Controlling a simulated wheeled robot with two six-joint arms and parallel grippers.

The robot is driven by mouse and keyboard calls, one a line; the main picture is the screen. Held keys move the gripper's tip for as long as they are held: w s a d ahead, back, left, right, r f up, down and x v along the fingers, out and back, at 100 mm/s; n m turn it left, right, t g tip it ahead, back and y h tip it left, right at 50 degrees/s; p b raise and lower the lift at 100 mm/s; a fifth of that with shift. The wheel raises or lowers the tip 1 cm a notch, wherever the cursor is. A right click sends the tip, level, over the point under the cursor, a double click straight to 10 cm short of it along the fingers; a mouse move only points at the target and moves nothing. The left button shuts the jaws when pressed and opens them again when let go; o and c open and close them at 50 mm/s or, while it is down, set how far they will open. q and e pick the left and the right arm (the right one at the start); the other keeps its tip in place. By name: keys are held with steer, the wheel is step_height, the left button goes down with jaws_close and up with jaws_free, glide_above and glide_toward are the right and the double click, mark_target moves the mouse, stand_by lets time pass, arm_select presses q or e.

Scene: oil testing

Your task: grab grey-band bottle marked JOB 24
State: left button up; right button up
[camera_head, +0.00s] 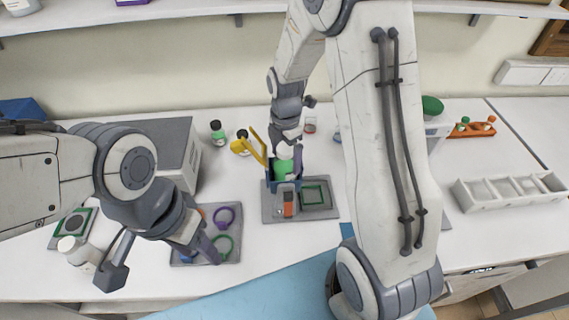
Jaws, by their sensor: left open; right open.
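No band or marking "JOB 24" can be read on any bottle at this size. A white bottle (76,250) stands tilted-looking on the table at the left, beside my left gripper. My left gripper (160,264) is open and empty, its fingers spread above the table between this bottle and a grey tray. A green bottle with a pale top (284,165) sits in a blue holder at the centre. My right gripper (286,148) is open and points down at this bottle's top; whether it touches is unclear.
A grey tray with purple and green rings (227,227) lies right of my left gripper. A grey box (177,150) stands behind that arm. A white compartment tray (510,192) and an orange rack (470,129) are at the right. My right arm hides part of the table.

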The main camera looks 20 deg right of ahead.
step_height(320, 180, down, 2)
steer(key=c, duration=1.5)
steer(key=shift+r, duration=0.1)
jaws_close()
